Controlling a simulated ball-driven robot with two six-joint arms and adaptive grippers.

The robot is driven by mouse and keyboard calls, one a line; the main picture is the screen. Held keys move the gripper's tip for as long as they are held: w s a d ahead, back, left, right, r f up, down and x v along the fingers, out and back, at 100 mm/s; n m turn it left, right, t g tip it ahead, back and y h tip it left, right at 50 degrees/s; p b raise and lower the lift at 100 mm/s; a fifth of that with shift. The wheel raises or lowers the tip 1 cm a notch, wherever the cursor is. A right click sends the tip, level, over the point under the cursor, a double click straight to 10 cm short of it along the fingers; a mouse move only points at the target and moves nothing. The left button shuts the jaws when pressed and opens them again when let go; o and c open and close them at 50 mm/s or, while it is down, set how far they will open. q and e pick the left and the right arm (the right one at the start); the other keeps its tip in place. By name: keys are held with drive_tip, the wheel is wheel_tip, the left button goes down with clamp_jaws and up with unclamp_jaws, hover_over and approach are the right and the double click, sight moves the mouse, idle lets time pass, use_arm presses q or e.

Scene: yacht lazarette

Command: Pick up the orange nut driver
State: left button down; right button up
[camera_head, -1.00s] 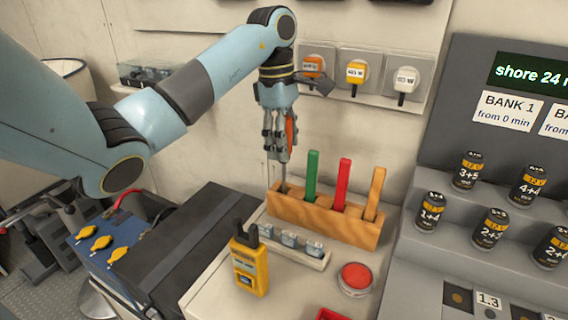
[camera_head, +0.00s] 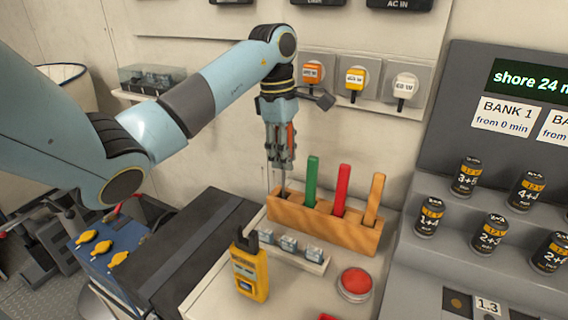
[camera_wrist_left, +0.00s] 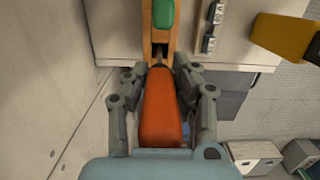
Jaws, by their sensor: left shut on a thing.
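The orange nut driver (camera_head: 291,136) stands upright at the left end of the wooden block (camera_head: 335,231). Its orange handle is partly hidden by the fingers, and its thin shaft runs down to the block. My left gripper (camera_head: 281,160) is shut on the handle from above. In the left wrist view, the orange handle (camera_wrist_left: 161,108) lies between the two fingers (camera_wrist_left: 161,90). I cannot tell whether the shaft's tip is inside the block or clear of it. My right gripper is not in view.
Green (camera_head: 311,181), red (camera_head: 341,189) and light orange (camera_head: 374,196) handles stand in the block. A yellow clamp meter (camera_head: 249,268) and a red button (camera_head: 355,282) are in front. Wall plugs (camera_head: 355,80) are behind. Several labelled cylinders (camera_head: 466,177) stand at right.

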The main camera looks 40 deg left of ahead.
use_arm(q)
wheel_tip(320, 180, up, 6)
drive_tip(key=shift+f, duration=0.2)
wheel_tip(320, 180, up, 4)
drive_tip(key=p, duration=0.5)
drive_tip(key=shift+r, duration=0.25)
drive_tip(key=c, duration=1.7)
unclamp_jaws()
clamp_jaws()
